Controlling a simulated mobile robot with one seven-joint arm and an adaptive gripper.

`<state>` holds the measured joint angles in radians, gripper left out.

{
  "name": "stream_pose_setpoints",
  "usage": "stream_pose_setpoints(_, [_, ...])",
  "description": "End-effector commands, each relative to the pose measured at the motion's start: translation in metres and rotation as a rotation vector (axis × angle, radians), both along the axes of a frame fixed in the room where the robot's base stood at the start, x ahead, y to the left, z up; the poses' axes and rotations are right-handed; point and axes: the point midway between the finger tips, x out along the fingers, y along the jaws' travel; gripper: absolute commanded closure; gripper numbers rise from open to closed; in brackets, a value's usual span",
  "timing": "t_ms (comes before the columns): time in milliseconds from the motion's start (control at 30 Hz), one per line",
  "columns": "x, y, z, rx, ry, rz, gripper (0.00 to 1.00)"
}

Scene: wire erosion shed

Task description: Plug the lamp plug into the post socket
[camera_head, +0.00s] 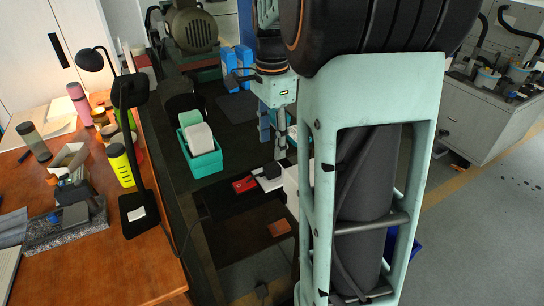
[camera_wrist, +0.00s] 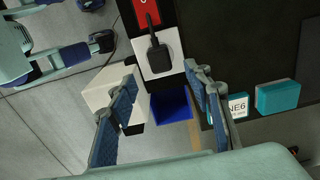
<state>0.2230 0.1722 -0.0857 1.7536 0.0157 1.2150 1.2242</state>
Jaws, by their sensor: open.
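My gripper (camera_head: 281,146) points down over the dark bench in the head view. In the wrist view its two blue-padded fingers (camera_wrist: 162,103) are wide apart with nothing held between them. A small black block with a tapered stem (camera_wrist: 159,56) lies on a white surface beyond the fingertips; I cannot tell whether it is the lamp plug. A black desk lamp (camera_head: 131,140) stands on the wooden desk, and a thin dark cord (camera_head: 187,235) hangs by the desk's edge. I cannot identify the post socket in either view.
A red item (camera_wrist: 146,13) lies beside the white surface. A blue bin (camera_wrist: 171,107) and a white box (camera_wrist: 108,85) are below. A teal bin (camera_head: 206,163) stands on the bench. The wooden desk (camera_head: 150,262) is cluttered. Grey floor (camera_head: 480,235) is clear at right.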

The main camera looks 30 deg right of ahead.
Motion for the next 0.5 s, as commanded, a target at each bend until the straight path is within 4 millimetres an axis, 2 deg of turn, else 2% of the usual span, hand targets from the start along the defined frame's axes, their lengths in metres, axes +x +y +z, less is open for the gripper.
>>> stream_pose_setpoints(33, [0.000, 0.000, 0.010, -0.001, -0.003, 0.000, 0.54])
stream_pose_setpoints(200, [0.001, 0.001, 0.030, 0.000, -0.001, 0.001, 0.54])
stream_pose_setpoints(500, [0.000, 0.001, 0.036, 0.001, 0.000, 0.001, 0.54])
